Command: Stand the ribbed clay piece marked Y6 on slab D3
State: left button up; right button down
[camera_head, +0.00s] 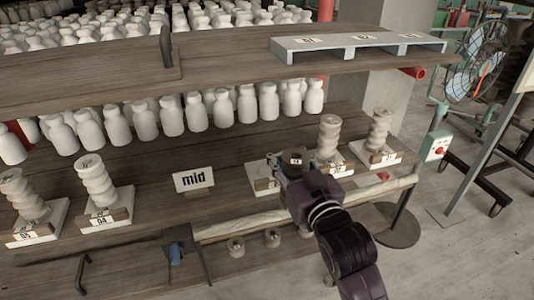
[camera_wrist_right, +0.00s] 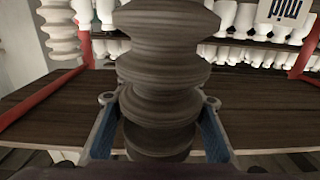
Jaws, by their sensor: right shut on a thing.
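My right gripper (camera_head: 293,168) is shut on a dark brown ribbed clay piece (camera_head: 294,156); its top carries a small pale tag too small to read surely. In the right wrist view the piece (camera_wrist_right: 160,75) fills the middle, between the blue-padded fingers of the gripper (camera_wrist_right: 160,135). A pale slab (camera_head: 258,171) with a small label lies just left of and behind the gripper, partly hidden by it; its label is not clearly readable. I cannot tell whether the piece touches this slab. My left gripper is not in view.
Pale ribbed pieces stand on slabs at right (camera_head: 328,138), (camera_head: 379,130) and left (camera_head: 95,180), (camera_head: 24,194). A "mid" sign (camera_head: 194,180) stands on the shelf. White bottles (camera_head: 170,117) line the back. A grey rack (camera_head: 358,44) sits on the upper board.

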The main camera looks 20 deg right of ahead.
jog(key=w+f+p, duration=0.1)
jog(key=w+f, duration=0.2)
jog(key=w, duration=1.3)
jog(key=shift+w+a+f+p, duration=0.15)
jog(key=shift+w+a+p, duration=0.25)
jog(key=shift+a, duration=0.05)
jog(key=shift+f, duration=0.1)
jog(key=c, duration=1.2)
grip_release()
jog(key=shift+f, duration=0.1)
jog(key=shift+s, duration=0.15)
jog(key=s, duration=0.8)
jog(key=s+b, duration=0.1)
jog(key=s, duration=0.3)
jog(key=shift+d, duration=0.35)
